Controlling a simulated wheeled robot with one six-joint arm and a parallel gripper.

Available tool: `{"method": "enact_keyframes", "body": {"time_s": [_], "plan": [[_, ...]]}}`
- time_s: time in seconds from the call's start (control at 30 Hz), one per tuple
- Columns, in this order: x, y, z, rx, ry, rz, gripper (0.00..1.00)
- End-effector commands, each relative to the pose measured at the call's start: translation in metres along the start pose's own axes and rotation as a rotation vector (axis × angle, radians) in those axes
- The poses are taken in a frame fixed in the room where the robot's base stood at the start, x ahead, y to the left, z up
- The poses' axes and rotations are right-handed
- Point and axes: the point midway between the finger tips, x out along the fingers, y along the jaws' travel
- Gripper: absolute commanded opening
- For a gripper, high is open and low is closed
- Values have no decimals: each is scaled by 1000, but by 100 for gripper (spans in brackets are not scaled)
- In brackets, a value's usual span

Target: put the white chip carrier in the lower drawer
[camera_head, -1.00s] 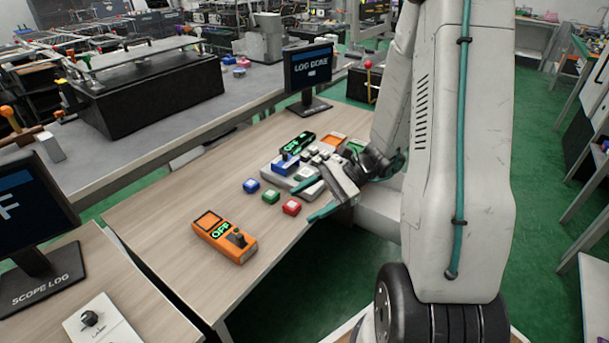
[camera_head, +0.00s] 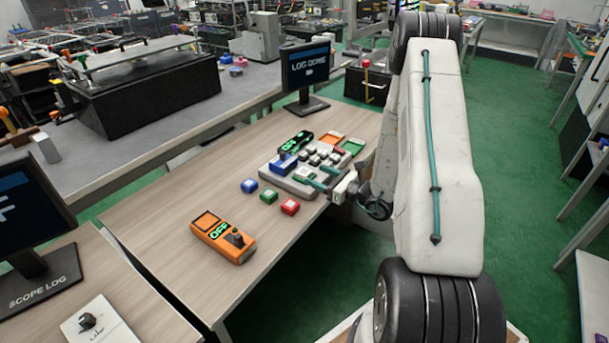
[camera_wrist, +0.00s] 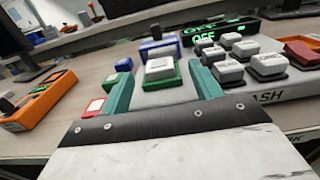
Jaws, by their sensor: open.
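My gripper (camera_head: 316,176) is open at the near edge of a grey board (camera_head: 297,184) on the wooden table. In the wrist view its two teal fingers (camera_wrist: 162,84) point forward, and a white-topped piece with a green base (camera_wrist: 160,69) shows between them. I cannot tell whether the fingers stand beside it or short of it. Several white-topped pieces with dark bases (camera_wrist: 245,50) sit on the board to the right. I cannot tell which piece is the white chip carrier. I cannot make out a lower drawer in either view.
Loose blue (camera_head: 249,185), green (camera_head: 268,196) and red (camera_head: 290,207) blocks lie left of my gripper. An orange box (camera_head: 224,236) reading OFF lies nearer. A monitor (camera_head: 306,70) stands behind. The table's middle left is bare.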

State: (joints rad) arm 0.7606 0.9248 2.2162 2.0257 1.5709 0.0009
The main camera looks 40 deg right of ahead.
Motion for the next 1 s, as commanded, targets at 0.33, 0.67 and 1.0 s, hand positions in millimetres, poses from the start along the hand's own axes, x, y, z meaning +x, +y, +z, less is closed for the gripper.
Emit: {"method": "enact_keyframes", "body": {"time_s": [0.33, 0.67, 1.0], "plan": [[44, 3, -6, 0, 0, 3, 64], [45, 2, -6, 0, 0, 2, 39], [45, 2, -5, 0, 0, 2, 12]]}}
